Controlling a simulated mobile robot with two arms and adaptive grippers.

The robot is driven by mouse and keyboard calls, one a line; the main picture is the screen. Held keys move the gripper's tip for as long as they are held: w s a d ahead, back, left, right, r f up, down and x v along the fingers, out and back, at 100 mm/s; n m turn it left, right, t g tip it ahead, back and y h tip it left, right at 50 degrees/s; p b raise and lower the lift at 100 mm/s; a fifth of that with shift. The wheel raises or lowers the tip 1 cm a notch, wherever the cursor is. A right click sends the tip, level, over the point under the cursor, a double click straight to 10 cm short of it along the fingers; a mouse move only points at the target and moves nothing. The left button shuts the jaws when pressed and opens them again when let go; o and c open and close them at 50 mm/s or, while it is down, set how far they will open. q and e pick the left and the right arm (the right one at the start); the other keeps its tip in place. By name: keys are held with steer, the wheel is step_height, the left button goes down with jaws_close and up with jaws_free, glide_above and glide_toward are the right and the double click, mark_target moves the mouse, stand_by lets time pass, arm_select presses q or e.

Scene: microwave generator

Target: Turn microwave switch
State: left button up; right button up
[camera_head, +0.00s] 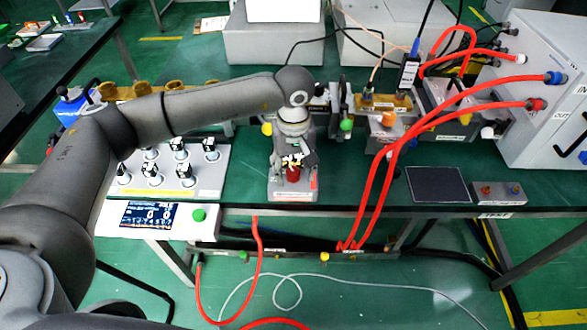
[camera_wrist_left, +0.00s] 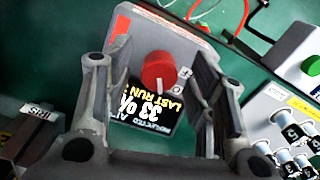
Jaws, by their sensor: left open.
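The microwave switch is a red round knob (camera_head: 293,174) on a small grey box (camera_head: 290,192) on the dark green table. In the left wrist view the red knob (camera_wrist_left: 158,70) shows between the two fingers, beside a small display (camera_wrist_left: 145,105) with yellow and white text. My left gripper (camera_head: 294,162) points down right over the knob. Its fingers are open, one on each side of the knob, with visible gaps. Whether the fingertips reach down to knob height cannot be told. My right gripper is not in view.
Left of the box stands a white panel with several black knobs (camera_head: 180,168) and a display unit with a green button (camera_head: 199,215). Red cables (camera_head: 385,180) run down on the right. A black pad (camera_head: 437,185) and a small button box (camera_head: 498,193) lie farther right.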

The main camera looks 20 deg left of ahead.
mark_target(294, 172)
arm_select(q)
step_height(294, 172, up, 12)
steer(key=shift+f, duration=0.25)
stand_by(0.5)
